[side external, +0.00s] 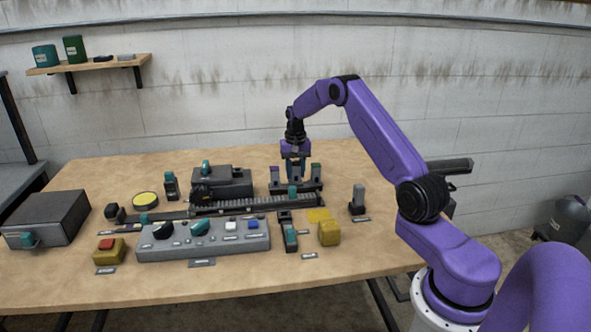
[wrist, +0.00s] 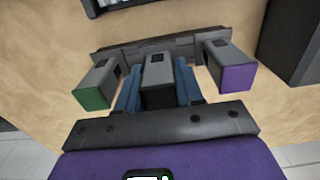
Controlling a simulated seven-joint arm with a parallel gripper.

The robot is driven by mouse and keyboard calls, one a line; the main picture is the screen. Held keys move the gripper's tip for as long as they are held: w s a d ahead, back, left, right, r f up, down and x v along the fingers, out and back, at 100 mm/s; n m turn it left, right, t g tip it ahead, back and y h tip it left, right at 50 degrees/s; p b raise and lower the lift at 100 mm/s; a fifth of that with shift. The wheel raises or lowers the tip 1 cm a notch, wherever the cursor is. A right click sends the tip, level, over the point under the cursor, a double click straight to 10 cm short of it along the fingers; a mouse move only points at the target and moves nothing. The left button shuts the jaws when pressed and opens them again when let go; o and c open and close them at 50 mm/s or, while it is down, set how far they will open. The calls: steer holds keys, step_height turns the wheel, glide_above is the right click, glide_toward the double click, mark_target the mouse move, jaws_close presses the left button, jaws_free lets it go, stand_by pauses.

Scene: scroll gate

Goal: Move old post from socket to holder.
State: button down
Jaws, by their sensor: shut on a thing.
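The holder is a dark rack (side external: 290,186) at the back right of the bench, and it also shows in the wrist view (wrist: 112,54). A post with a green end (wrist: 93,97) stands at one side of it, and a post with a purple end (wrist: 238,78) at the other. Between them is a grey post with a dark end (wrist: 157,68), apparently the old post. My gripper (side external: 294,170) is above the rack's middle, its blue fingers (wrist: 158,88) shut on this dark-ended post. The post's lower end is hidden, so I cannot tell whether it is fully seated. I cannot identify the socket.
A grey control panel (side external: 205,241) with knobs and buttons lies at the front. A toothed rail (side external: 240,206) and a dark machine block (side external: 224,182) are left of the rack. A yellow block (side external: 329,233) and a small grey post (side external: 357,198) stand to the right.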

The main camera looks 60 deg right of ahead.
steer(key=shift+f, duration=0.5)
stand_by(0.3)
steer(key=shift+c, duration=0.8)
jaws_free()
steer(key=shift+r, duration=3.5)
